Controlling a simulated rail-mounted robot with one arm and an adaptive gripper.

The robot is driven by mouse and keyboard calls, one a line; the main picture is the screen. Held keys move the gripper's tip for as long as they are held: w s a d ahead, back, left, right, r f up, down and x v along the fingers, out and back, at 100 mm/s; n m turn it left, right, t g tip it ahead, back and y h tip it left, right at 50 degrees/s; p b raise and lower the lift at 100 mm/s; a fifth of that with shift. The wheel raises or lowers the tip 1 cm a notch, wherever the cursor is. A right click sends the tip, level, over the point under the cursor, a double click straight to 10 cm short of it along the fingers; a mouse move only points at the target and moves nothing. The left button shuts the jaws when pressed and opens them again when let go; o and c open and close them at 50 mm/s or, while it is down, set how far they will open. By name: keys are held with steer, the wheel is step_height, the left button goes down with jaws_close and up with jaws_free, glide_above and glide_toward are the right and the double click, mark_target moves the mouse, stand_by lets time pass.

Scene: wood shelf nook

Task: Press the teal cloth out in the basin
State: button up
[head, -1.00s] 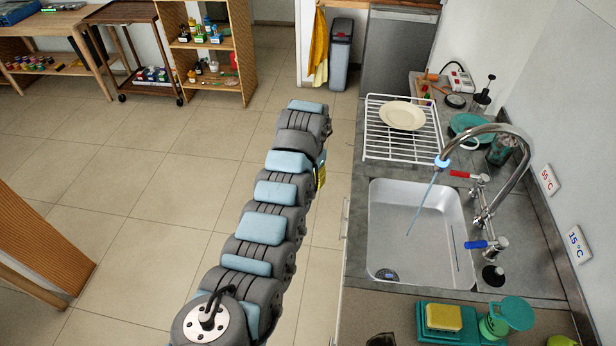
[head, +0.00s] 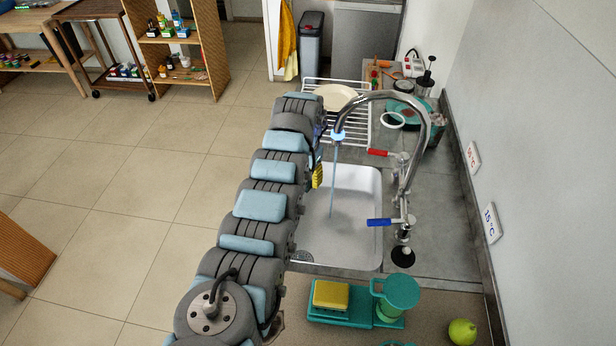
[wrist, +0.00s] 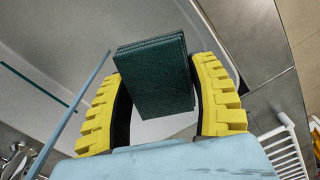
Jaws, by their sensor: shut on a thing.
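The cloth (wrist: 155,75) is a dark teal folded block in the wrist view. My gripper (wrist: 158,90) has yellow ribbed fingers on both sides of it and is shut on it. In the head view one yellow finger of my gripper (head: 317,175) shows at the basin's left side; the cloth is hidden there behind my arm. The pale basin (head: 352,238) lies under the tap, and its wall fills much of the wrist view (wrist: 60,30). The cloth seems held above the basin; I cannot tell whether it touches it.
The curved tap (head: 428,120) runs a thin blue water stream (head: 333,180), close beside my gripper in the wrist view (wrist: 88,88). A white rack (head: 355,130) with a plate (head: 335,96) stands behind. A yellow sponge (head: 331,294) sits on a teal scale (head: 345,318) in front.

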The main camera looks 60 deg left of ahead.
steer(key=b, duration=0.3)
glide_toward(308, 206)
steer(key=shift+a, duration=0.15)
steer(key=shift+f+b, duration=0.6)
steer(key=shift+f, duration=0.1)
step_height(308, 206, down, 6)
steer(key=b, duration=0.5)
steer(key=shift+r, duration=0.2)
steer(key=shift+f, duration=0.75)
stand_by(2.2)
steer(key=shift+r, duration=0.1)
stand_by(1.1)
steer(key=shift+s+r+p, duration=0.1)
steer(key=shift+r+p, duration=0.6)
steer(key=shift+p, duration=0.05)
steer(key=shift+r+p, duration=2.7)
steer(key=shift+r, duration=0.15)
